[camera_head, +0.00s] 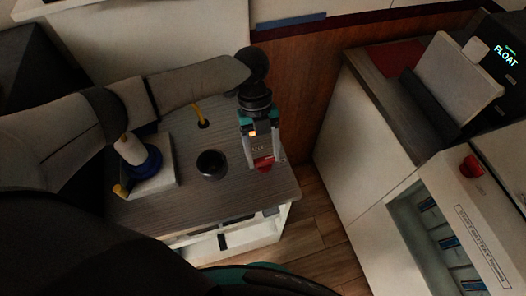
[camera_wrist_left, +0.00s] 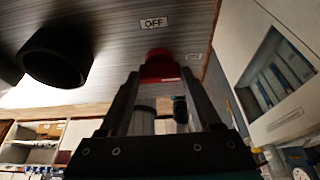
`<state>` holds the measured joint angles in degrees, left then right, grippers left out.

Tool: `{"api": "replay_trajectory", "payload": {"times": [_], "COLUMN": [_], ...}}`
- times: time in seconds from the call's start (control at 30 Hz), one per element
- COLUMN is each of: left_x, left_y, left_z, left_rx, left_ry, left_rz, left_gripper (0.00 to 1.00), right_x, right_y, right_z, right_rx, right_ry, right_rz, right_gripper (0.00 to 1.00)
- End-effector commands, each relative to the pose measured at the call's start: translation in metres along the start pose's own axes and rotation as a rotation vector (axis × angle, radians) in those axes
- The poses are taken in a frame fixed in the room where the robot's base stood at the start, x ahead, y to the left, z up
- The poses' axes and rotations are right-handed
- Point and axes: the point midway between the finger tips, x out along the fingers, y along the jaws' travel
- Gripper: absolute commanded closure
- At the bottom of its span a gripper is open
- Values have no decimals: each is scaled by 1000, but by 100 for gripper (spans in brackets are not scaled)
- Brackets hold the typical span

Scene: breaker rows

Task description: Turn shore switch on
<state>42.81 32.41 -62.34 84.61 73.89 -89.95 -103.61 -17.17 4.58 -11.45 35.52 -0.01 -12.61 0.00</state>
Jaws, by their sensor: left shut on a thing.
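A red switch knob (camera_head: 264,164) is on the grey wood-grain counter top, near its right edge. It also shows in the left wrist view (camera_wrist_left: 160,66), between my fingertips. An "OFF" label (camera_wrist_left: 153,22) is beside the knob, and a second small label (camera_wrist_left: 194,57) is to its right, too small to read. My left gripper (camera_head: 262,158) points down at the counter and is shut on the red knob; the fingers hide part of it. My right gripper is not in view.
A black round cup-like thing (camera_head: 211,164) stands close left of my left gripper. Farther left is a white block (camera_head: 155,182) with a blue round part (camera_head: 140,163). A red button (camera_head: 471,167) is on the white cabinet at right. Wood floor (camera_head: 318,225) lies between the units.

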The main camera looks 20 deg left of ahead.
Motion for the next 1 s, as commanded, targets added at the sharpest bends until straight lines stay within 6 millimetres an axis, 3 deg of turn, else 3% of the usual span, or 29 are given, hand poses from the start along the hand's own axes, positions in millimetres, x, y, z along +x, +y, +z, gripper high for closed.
{"api": "replay_trajectory", "payload": {"times": [0.17,0.2,0.43,0.77,1.0], "left_x": [1,1,1,-5,-47], "left_y": [1,1,0,0,-1], "left_z": [0,0,0,0,0], "left_rx": [4,4,2,1,2], "left_ry": [0,0,0,-1,-4], "left_rz": [3,3,2,-1,-4], "left_gripper": [91,31,5,5,5], "right_x": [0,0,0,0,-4], "right_y": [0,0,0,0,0], "right_z": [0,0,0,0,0], "right_rx": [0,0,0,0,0], "right_ry": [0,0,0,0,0], "right_rz": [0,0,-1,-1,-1], "right_gripper": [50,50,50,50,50]}}
